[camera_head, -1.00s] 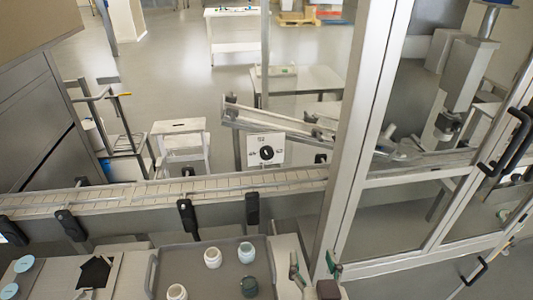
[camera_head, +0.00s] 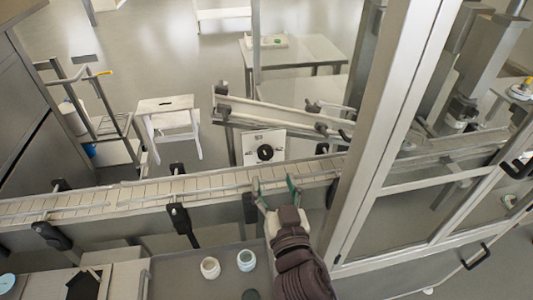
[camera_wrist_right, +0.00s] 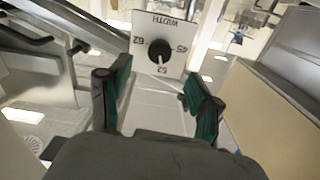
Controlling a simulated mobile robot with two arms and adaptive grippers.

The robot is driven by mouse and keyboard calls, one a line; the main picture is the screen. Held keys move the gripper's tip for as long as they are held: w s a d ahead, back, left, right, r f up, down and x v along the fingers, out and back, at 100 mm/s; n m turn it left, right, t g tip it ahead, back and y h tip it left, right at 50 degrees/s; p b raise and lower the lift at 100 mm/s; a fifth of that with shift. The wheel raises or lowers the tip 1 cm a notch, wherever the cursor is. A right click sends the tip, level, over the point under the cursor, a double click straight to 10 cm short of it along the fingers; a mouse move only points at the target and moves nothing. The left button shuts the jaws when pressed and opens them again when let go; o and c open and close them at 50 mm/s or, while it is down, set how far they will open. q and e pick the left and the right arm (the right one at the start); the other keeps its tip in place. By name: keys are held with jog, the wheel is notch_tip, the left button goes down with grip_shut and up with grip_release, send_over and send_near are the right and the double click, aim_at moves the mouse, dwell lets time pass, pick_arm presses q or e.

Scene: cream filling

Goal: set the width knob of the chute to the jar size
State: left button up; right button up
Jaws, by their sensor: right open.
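The width knob (camera_head: 265,152) is a round black dial on a white plate (camera_head: 251,136) below the chute (camera_head: 281,114), beyond the conveyor. In the right wrist view the knob (camera_wrist_right: 159,50) sits on its white plate (camera_wrist_right: 176,24), marked WIDTH, with numbers around the dial. My right gripper (camera_head: 273,184) is open and empty over the conveyor's far side, short of the knob. Its green-padded fingers (camera_wrist_right: 156,95) stand apart below the knob in the wrist view. Jars, one white (camera_head: 210,267) and one pale green (camera_head: 246,259), stand on the tray (camera_head: 183,269). My left gripper is not in view.
The conveyor (camera_head: 140,194) with its rails runs across in front of the chute. A metal-framed glass enclosure (camera_head: 372,130) stands to the right of my right arm. A white stool (camera_head: 168,112) and a cart (camera_head: 98,125) stand at the back left.

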aim_at(266, 156)
jog(key=w, duration=0.2)
jog(key=w+a, duration=0.1)
jog(key=w, duration=0.5)
jog(key=shift+a+f, duration=0.1)
jog(key=shift+a, duration=0.2)
jog(key=shift+s, duration=0.1)
jog(key=shift+c, duration=0.3)
jog(key=c, duration=1.1)
